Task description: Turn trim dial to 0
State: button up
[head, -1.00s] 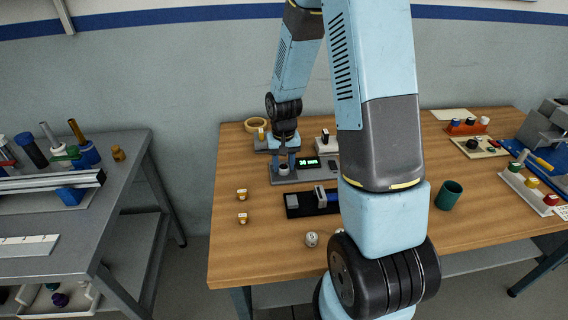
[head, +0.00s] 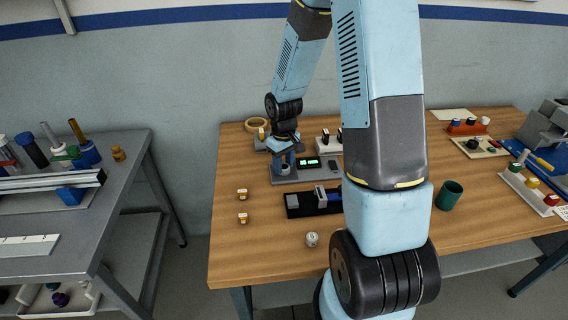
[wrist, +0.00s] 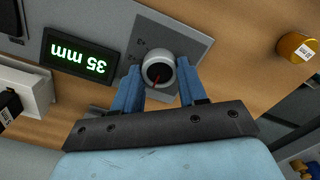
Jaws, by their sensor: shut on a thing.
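The trim dial (wrist: 160,57) is a round pale knob with a dark face and a red pointer line, set on a grey plate. In the wrist view the pointer runs toward the bottom of the picture. My gripper (wrist: 158,70) has one blue finger on each side of the dial and is shut on it. A display (wrist: 79,56) beside the dial reads 35 mm, upside down in the wrist view. In the head view my gripper (head: 287,162) points down over the dial (head: 285,170) at the left end of the grey unit (head: 295,180), with the green-lit display (head: 309,162) to its right.
A black tray (head: 294,212) lies in front of the unit. A tape ring (head: 257,124) is behind. A green cup (head: 449,195) is at right.

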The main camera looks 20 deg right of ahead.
aim_at(284, 166)
dwell(0.3)
jog(key=o, duration=1.1)
jog(key=shift+c, duration=0.2)
notch_tip(284, 166, up, 14)
jog(key=shift+f, duration=0.15)
jog(key=s+r+m+t, duration=0.4)
jog(key=s+r+t, duration=0.1)
jog(key=s+r, duration=1.4)
jog(key=s, duration=0.4)
jog(key=shift+t, duration=0.3)
